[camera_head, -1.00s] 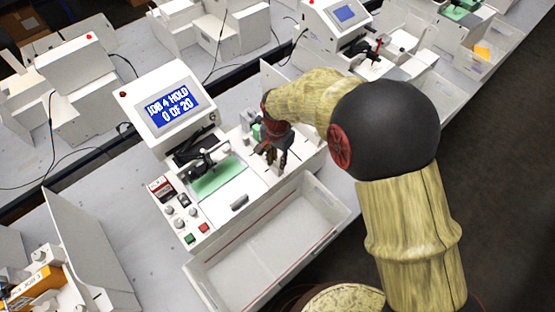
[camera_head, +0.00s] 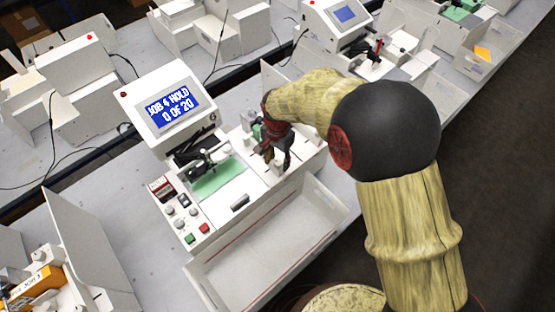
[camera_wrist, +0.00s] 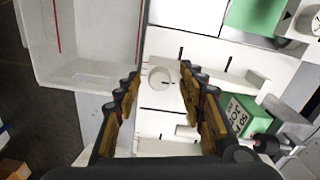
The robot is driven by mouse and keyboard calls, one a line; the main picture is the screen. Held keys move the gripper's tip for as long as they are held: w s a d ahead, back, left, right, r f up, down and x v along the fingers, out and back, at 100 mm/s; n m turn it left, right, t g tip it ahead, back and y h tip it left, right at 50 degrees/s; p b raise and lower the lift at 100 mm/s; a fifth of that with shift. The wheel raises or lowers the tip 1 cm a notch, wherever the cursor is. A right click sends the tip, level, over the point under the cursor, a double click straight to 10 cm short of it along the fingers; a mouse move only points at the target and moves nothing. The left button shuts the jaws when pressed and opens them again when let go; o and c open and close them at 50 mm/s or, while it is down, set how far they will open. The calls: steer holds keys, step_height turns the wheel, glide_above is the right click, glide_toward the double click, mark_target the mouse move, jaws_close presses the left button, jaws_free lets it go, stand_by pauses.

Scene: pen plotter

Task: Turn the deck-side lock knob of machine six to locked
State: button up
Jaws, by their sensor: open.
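Machine six (camera_head: 205,140) stands in the middle of the head view, its screen (camera_head: 172,105) reading JOB 4 HOLD, 0 OF 20. In the wrist view a pale round knob (camera_wrist: 160,77) sits on its white deck, with short black marks on the deck nearby. My gripper (camera_head: 272,163) is over the right part of the deck. In the wrist view my gripper (camera_wrist: 160,82) is open, with the knob between its fingertips in the picture; I cannot tell whether they touch it. My gripper largely hides this spot in the head view.
A white open tray (camera_head: 335,212) runs along the machine's front. A green block (camera_wrist: 240,113) with lettering lies right of my fingers in the wrist view. A button panel with a red button (camera_head: 204,228) is at the deck's left. Other machines stand around.

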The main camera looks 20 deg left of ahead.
mark_target(278, 162)
step_height(278, 162, up, 12)
stand_by(0.6)
stand_by(0.5)
